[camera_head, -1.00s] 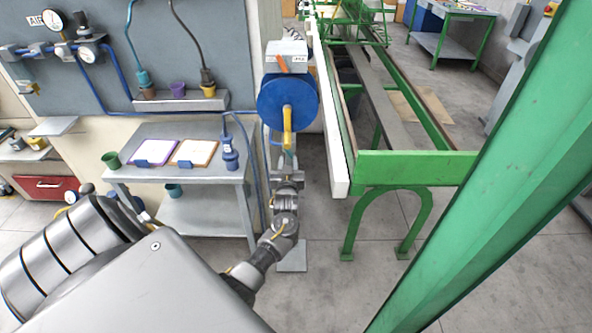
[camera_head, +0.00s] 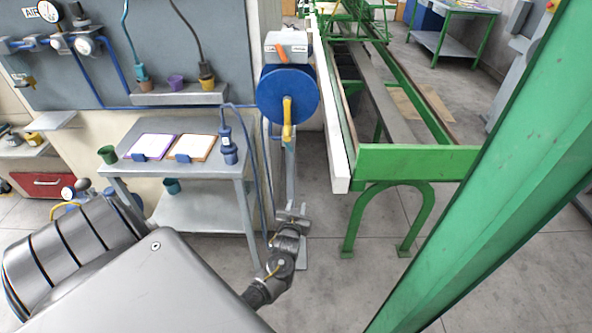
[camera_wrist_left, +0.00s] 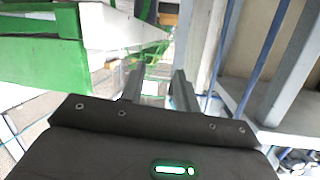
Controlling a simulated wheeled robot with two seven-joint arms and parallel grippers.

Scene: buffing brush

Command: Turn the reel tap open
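A blue hose reel (camera_head: 301,98) stands beside the wall with a yellow handle-like part (camera_head: 287,118) hanging on its face. A grey box (camera_head: 296,44) sits above it with a small orange lever (camera_head: 281,52). I cannot tell which of these is the tap. My left gripper (camera_head: 291,210) is below the reel, apart from it, in front of the grey post. In the left wrist view its two fingers (camera_wrist_left: 157,88) stand apart with nothing held between them. The reel is not clearly seen in that view. My right gripper is not in view.
A grey side table (camera_head: 215,172) with clipboards and cups stands left of the reel. A green machine frame (camera_head: 415,160) with a white board (camera_head: 337,165) stands close on the right. A green post (camera_head: 480,190) crosses the right foreground. Floor between is clear.

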